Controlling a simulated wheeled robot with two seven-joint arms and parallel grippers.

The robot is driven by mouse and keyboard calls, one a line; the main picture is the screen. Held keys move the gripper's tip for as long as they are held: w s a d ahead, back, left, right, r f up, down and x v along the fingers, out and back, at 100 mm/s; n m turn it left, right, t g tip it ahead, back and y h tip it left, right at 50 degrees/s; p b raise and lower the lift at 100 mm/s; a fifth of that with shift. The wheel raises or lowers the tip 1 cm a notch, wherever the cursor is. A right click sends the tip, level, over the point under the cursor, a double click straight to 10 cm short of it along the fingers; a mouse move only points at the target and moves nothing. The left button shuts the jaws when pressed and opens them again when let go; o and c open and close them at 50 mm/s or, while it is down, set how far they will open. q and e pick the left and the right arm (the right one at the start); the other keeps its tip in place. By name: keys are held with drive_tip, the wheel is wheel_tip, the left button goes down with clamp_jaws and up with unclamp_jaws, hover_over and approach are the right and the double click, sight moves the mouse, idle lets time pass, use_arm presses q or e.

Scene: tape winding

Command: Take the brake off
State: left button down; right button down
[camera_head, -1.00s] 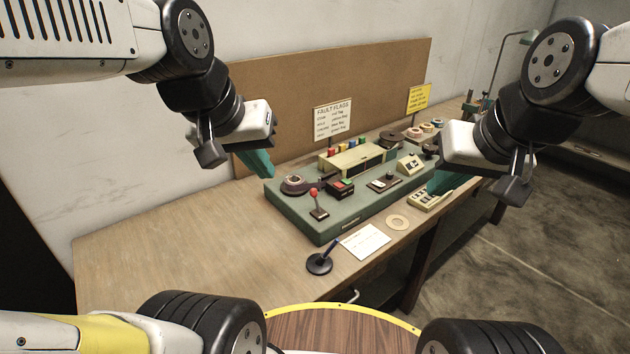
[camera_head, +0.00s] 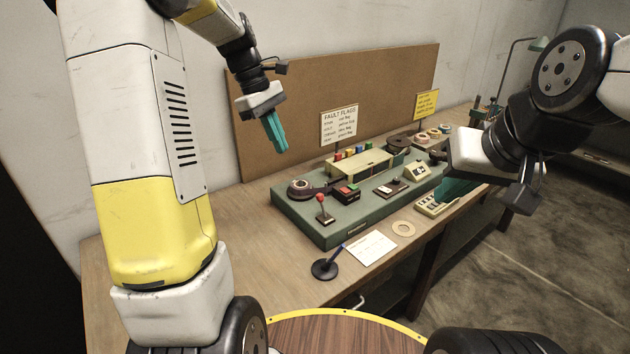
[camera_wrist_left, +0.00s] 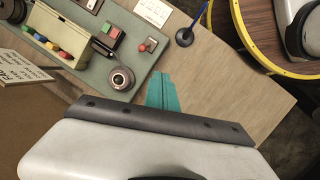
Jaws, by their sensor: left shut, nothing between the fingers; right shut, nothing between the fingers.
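The green tape-winding machine (camera_head: 292,217) sits on the wooden bench. A red-knobbed lever (camera_head: 321,206) stands upright at its front left corner; which control is the brake I cannot tell. A dark reel (camera_head: 300,188) lies at its left end, and a box with red and green buttons (camera_head: 346,192) sits beside it. My left gripper (camera_head: 276,137) is shut and empty, above and behind the machine's left end. In the left wrist view its teal fingers (camera_wrist_left: 161,92) show near the reel (camera_wrist_left: 121,78) and the red knob (camera_wrist_left: 142,47). My right gripper (camera_head: 450,190) is shut and empty at the machine's right end.
A fault flags sign (camera_head: 339,125) and a yellow sign (camera_head: 426,104) stand behind. A pen in a dark stand (camera_head: 326,268), a white card (camera_head: 371,248), a tape ring (camera_head: 404,229) and a keypad (camera_head: 436,204) lie in front. The bench's left part is clear.

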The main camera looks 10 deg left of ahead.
sight(322, 206)
use_arm(q)
drive_tip(key=w+a+f+n+g+h, duration=0.1)
drive_tip(key=w+a+f+n+g, duration=0.1)
drive_tip(key=w+f+n, duration=0.3)
wheel_tip(322, 206, down, 4)
drive_tip(key=shift+w+a+r, duration=0.1)
drive_tip(key=shift+w+a, duration=0.25)
drive_tip(key=shift+w, duration=0.45)
drive_tip(key=d+f, duration=0.2)
drive_tip(key=s+d+f, duration=0.1)
drive_tip(key=d+f, duration=0.2)
drive_tip(key=s+d+f, duration=0.1)
drive_tip(key=d+f, duration=0.1)
drive_tip(key=f, duration=0.1)
drive_tip(key=shift+d+f, duration=0.1)
drive_tip(key=shift+d, duration=0.6)
drive_tip(key=shift+r, duration=0.2)
